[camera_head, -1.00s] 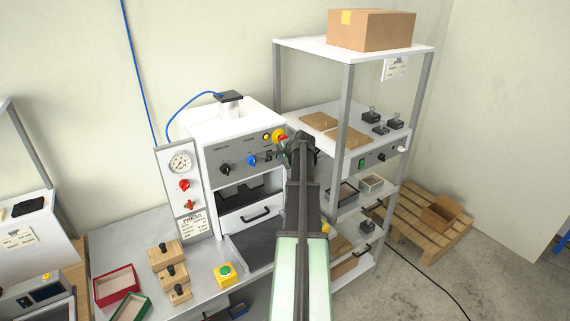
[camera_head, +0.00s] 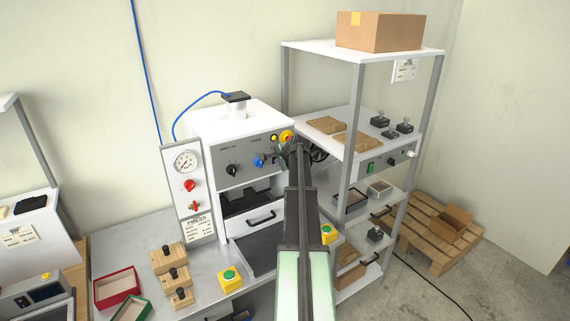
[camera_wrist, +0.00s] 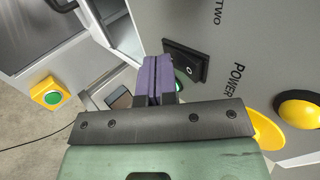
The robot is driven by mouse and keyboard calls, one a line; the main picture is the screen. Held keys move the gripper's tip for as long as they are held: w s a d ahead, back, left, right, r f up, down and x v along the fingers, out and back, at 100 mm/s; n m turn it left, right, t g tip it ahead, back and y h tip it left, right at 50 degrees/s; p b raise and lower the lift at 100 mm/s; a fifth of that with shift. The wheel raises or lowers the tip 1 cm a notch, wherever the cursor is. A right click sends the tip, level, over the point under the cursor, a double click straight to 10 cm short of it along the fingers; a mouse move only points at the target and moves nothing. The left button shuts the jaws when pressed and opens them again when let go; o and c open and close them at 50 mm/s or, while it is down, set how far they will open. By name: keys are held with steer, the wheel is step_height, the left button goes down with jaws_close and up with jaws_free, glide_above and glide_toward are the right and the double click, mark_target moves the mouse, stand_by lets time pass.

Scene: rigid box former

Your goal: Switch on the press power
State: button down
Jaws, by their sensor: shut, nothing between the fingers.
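The white press (camera_head: 212,130) has a grey control panel (camera_head: 225,172) on its front. In the wrist view, a black rocker switch (camera_wrist: 187,58) marked "O" sits on the panel beside the word POWER. My gripper (camera_wrist: 158,70) is shut and empty; its purple fingers are in front of or beside the switch's lower left side. A bit of green shows between the fingers and the switch. I cannot tell whether they touch. In the head view, my gripper (camera_head: 297,150) is at the right end of the panel, and my arm hides the switch there.
A yellow-based emergency stop (camera_head: 287,136) is close to my gripper; its yellow and black parts (camera_wrist: 300,108) show in the wrist view. A shelf rack (camera_head: 355,130) stands close on the right.

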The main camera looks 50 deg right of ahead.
steer(key=shift+r+p, duration=0.8)
steer(key=shift+r, duration=0.05)
steer(key=shift+a, duration=0.1)
steer(key=s+a+r+p, duration=0.2)
steer(key=s, duration=0.3)
steer(key=s+a+r+p, duration=0.2)
steer(key=s+r+p, duration=0.1)
steer(key=s, duration=0.3)
steer(key=shift+s+a, duration=0.2)
steer(key=shift+s, duration=0.05)
